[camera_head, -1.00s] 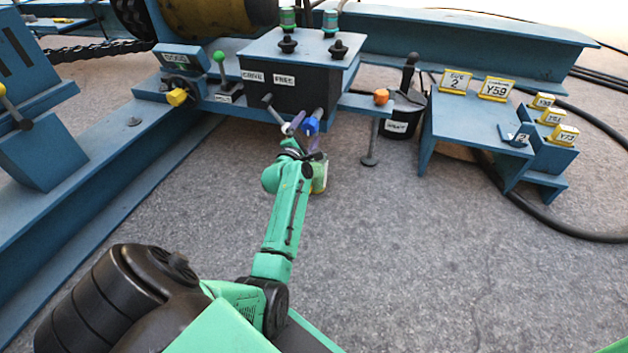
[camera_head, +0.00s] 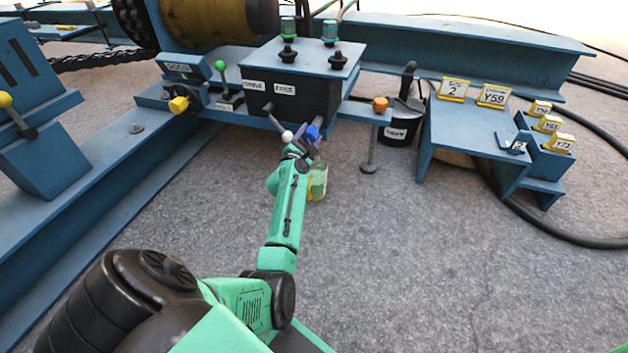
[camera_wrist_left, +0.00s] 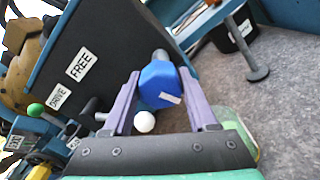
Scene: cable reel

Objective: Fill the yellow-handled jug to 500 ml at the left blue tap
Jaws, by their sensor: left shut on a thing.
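The blue tap knob (camera_head: 313,132) sits low at the front of the black-sided box. My left gripper (camera_head: 308,136) is at this knob. In the left wrist view its purple fingers (camera_wrist_left: 160,102) stand on either side of the blue knob (camera_wrist_left: 158,82) and are shut on it. The translucent, greenish jug (camera_head: 319,180) is below and just right of the gripper, with its yellow handle (camera_head: 310,187) towards the arm. Part of the jug (camera_wrist_left: 236,124) shows behind the right finger in the wrist view. Its water level cannot be read. My right gripper is out of view.
A white-ball lever (camera_head: 287,136) is close left of the gripper. An orange knob (camera_head: 380,104) and a dark bucket (camera_head: 398,130) are to the right. A blue bench (camera_head: 470,128) with yellow-framed signs stands farther right. The grey ground in front is clear.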

